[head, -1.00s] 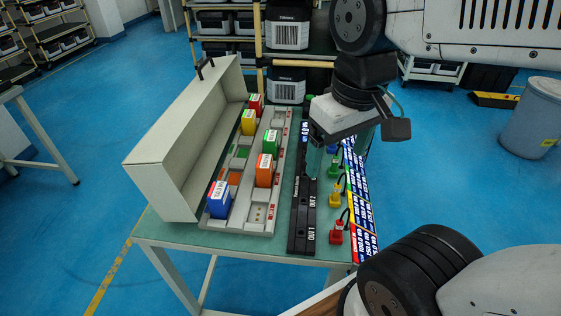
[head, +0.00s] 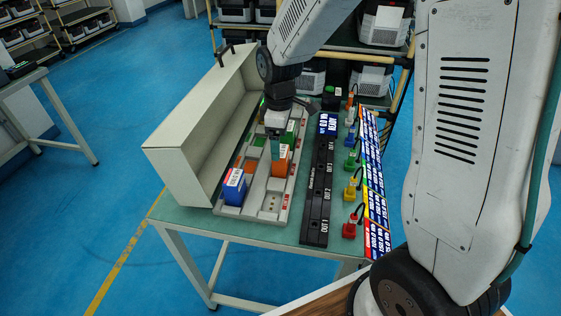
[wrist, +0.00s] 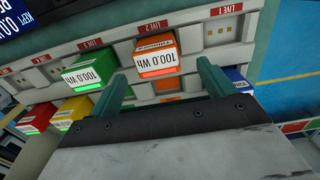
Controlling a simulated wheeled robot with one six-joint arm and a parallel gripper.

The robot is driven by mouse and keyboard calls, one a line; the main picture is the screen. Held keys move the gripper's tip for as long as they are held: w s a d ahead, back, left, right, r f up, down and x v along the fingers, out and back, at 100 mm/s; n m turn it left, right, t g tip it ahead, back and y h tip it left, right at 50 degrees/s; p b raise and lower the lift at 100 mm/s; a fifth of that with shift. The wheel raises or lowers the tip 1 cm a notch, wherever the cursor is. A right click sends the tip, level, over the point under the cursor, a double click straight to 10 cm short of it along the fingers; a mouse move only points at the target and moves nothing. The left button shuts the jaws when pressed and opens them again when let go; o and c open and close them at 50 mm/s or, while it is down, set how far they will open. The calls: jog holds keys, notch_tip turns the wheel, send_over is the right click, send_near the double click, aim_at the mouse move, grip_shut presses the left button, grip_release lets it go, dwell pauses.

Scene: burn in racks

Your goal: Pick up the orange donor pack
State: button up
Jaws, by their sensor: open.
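The orange donor pack (head: 283,165) sits upright in the grey slotted rack (head: 264,216) on the table. In the wrist view its white label and orange body (wrist: 157,58) show beyond and between the two green fingers. My gripper (head: 274,146) is open and empty, pointing down just above and behind the pack in the head view. In the wrist view the fingers (wrist: 161,74) stand on either side of its near end, apart from it as far as I can tell. My wrist hides part of the rack in the head view.
A blue pack (head: 235,188) sits nearer in the rack, and a green pack (wrist: 90,74) is beside the orange one. A tall beige cover (head: 190,130) stands along the left. A black output strip (head: 316,205) and coloured plugs (head: 350,192) lie right.

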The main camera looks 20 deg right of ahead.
aim_at(281, 150)
jog(key=f, duration=0.6)
jog(key=shift+d+f, duration=0.2)
jog(key=shift+f, duration=0.15)
jog(key=shift+w, duration=0.1)
jog(key=c, duration=1.5)
jog(key=shift+r, duration=0.1)
